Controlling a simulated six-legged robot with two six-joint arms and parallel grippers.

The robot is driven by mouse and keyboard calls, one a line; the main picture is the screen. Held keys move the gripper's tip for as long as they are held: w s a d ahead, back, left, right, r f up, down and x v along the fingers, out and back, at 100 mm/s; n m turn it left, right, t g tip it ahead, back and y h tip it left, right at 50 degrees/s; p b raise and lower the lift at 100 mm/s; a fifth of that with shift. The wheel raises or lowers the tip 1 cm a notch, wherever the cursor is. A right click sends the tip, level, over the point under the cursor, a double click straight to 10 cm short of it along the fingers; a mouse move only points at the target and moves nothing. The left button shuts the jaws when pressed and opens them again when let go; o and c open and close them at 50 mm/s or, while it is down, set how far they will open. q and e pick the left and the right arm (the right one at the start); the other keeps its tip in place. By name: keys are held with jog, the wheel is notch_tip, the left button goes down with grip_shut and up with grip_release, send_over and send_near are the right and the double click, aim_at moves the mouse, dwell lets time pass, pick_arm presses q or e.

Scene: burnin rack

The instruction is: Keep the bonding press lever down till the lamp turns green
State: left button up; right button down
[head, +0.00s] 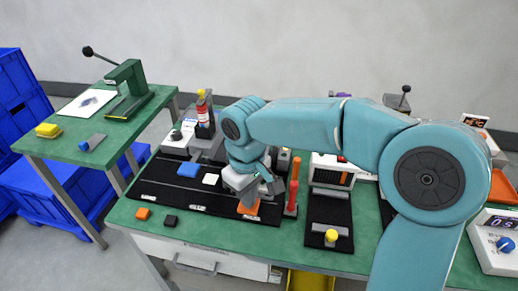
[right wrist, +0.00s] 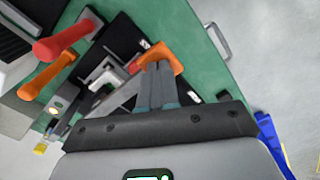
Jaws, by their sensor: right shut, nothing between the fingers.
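A red upright lever (head: 292,196) stands on the bench just right of my right gripper (head: 262,192), with an orange lever (head: 296,167) behind it. Both show in the right wrist view, red lever (right wrist: 68,40) and orange lever (right wrist: 46,78), at upper left, apart from the fingers. I cannot tell which belongs to the bonding press. My right gripper is shut and empty, its fingertips (right wrist: 158,68) at an orange piece (right wrist: 172,57) on a black mat; touching is unclear. A small pale round spot (right wrist: 58,106) on a grey housing may be the lamp; no green shows. My left gripper is out of view.
A green hand press (head: 128,92) with a black-knobbed lever stands on the left table. A yellow-knobbed fixture (head: 332,236) and a dial box (head: 498,242) are to the right.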

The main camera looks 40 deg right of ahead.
jog(key=shift+s, duration=0.1)
notch_tip(320, 180, up, 22)
jog(key=w+d+p, duration=0.1)
jog(key=p, duration=2)
jog(key=shift+w+d+r, duration=0.2)
jog(key=shift+w+d, duration=0.15)
jog(key=shift+d, duration=0.05)
dwell(0.4)
